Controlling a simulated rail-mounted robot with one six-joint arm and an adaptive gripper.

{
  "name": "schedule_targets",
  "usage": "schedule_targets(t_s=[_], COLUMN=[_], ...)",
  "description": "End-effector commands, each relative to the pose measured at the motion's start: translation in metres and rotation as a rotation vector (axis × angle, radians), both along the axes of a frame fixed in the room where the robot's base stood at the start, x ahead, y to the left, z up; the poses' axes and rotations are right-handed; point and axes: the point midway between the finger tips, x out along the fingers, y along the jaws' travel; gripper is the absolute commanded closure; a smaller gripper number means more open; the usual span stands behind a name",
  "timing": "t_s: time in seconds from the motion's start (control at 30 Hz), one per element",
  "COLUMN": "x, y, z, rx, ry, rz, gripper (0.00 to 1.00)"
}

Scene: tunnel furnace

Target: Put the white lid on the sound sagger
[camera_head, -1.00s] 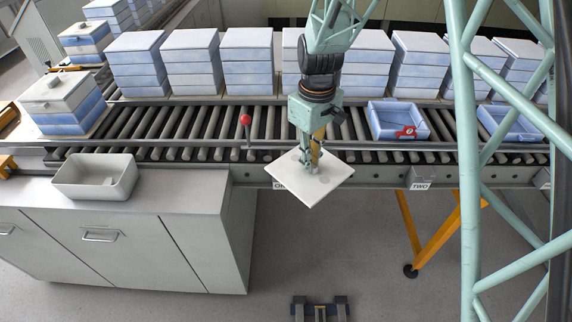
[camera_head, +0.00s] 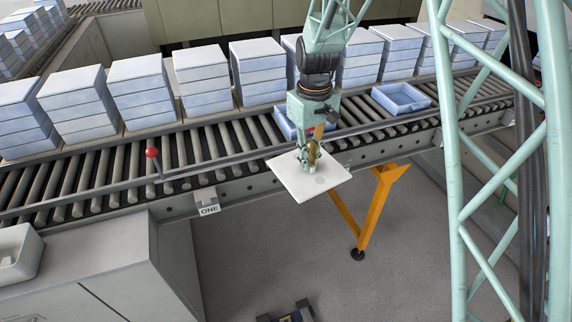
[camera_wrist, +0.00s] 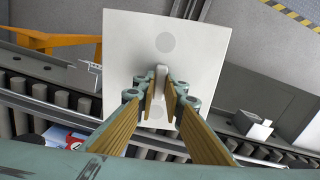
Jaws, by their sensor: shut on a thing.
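The white lid (camera_head: 300,182) is a flat square plate, held by a raised grip at its middle. My gripper (camera_head: 308,164) is shut on that grip. In the wrist view, my gripper's fingers (camera_wrist: 161,88) close on the grip of the lid (camera_wrist: 200,45). The lid hangs in the air in front of the conveyor. An open blue sagger (camera_head: 402,98) sits on the rollers to the right and looks empty. Another open blue sagger (camera_head: 285,124) is partly hidden behind my gripper; a red item in it shows in the wrist view (camera_wrist: 70,142).
Stacks of blue-and-white saggers (camera_head: 258,72) line the back of the conveyor (camera_head: 110,170). A red-knobbed lever (camera_head: 152,154) stands at its front rail, near a sign reading ONE (camera_head: 208,208). A cabinet (camera_head: 110,262) stands front left, with a pale bin (camera_head: 18,255). An orange support leg (camera_head: 374,205) stands below.

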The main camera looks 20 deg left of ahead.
Motion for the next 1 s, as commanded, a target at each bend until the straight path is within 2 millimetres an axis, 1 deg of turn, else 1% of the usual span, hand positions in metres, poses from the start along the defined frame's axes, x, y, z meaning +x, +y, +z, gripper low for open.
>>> schedule_targets(t_s=[0.03, 0.3, 0.5, 0.77, 0.8, 1.0], x=[0.006, 0.028, 0.042, 0.054, 0.055, 0.06], y=[-0.013, -0.075, -0.121, -0.183, -0.193, -0.24], z=[0.0, -0.001, -0.002, -0.003, -0.003, -0.003], rx=[0.001, 0.001, 0.0, 0.0, 0.0, 0.001], ry=[-0.001, -0.001, 0.0, 0.0, 0.0, -0.001], rz=[-0.03, -0.185, -0.299, -0.448, -0.472, -0.586], gripper=[1.0, 1.0, 1.0, 1.0, 1.0, 1.0])
